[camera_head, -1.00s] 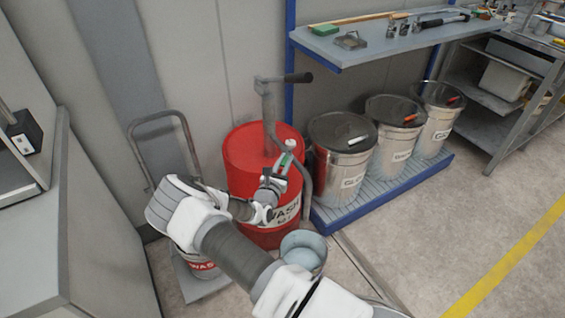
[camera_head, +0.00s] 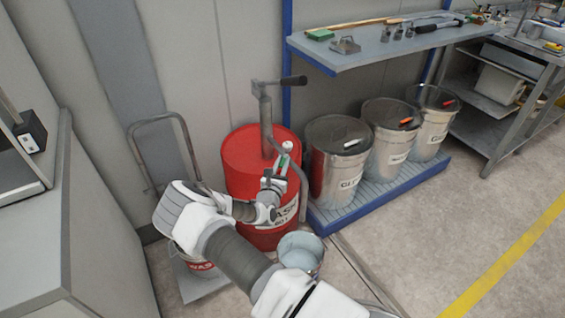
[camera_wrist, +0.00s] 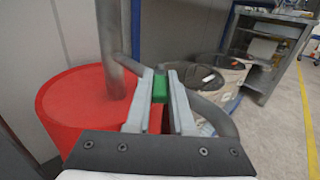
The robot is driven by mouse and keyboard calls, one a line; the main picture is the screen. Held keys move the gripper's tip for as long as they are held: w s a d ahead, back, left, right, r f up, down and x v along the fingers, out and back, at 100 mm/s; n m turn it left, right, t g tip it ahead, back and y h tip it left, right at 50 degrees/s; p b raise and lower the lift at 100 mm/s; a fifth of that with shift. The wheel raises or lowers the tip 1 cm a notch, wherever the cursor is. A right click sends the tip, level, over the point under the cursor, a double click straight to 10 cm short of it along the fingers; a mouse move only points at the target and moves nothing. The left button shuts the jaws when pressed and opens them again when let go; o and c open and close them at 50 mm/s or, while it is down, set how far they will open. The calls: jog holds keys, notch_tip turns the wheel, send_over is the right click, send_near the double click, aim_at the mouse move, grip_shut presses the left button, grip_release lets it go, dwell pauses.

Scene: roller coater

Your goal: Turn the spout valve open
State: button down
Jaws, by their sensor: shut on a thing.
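The red drum (camera_head: 240,170) stands against the wall with a grey hand pump (camera_head: 265,118) rising from its top. A curved grey spout pipe (camera_head: 303,188) comes down at the drum's front right; it also shows in the wrist view (camera_wrist: 214,114). My gripper (camera_head: 281,166) is at the spout, in front of the drum's right side. In the wrist view my gripper (camera_wrist: 160,80) is shut on a small green piece (camera_wrist: 160,89), which looks like the spout valve's handle. The valve body behind it is mostly hidden by the fingers.
A pale blue bucket (camera_head: 302,252) stands on the floor below the spout. Several metal drums stand on a blue pallet (camera_head: 335,214) to the right. A shelf (camera_head: 385,50) with tools is above them. A cart with an upright handle (camera_head: 185,134) stands at the left.

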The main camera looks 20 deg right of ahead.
jog(key=c, duration=0.8)
grip_release()
jog(key=p+v, duration=0.2)
jog(key=v, duration=1.5)
jog(key=shift+s, duration=0.25)
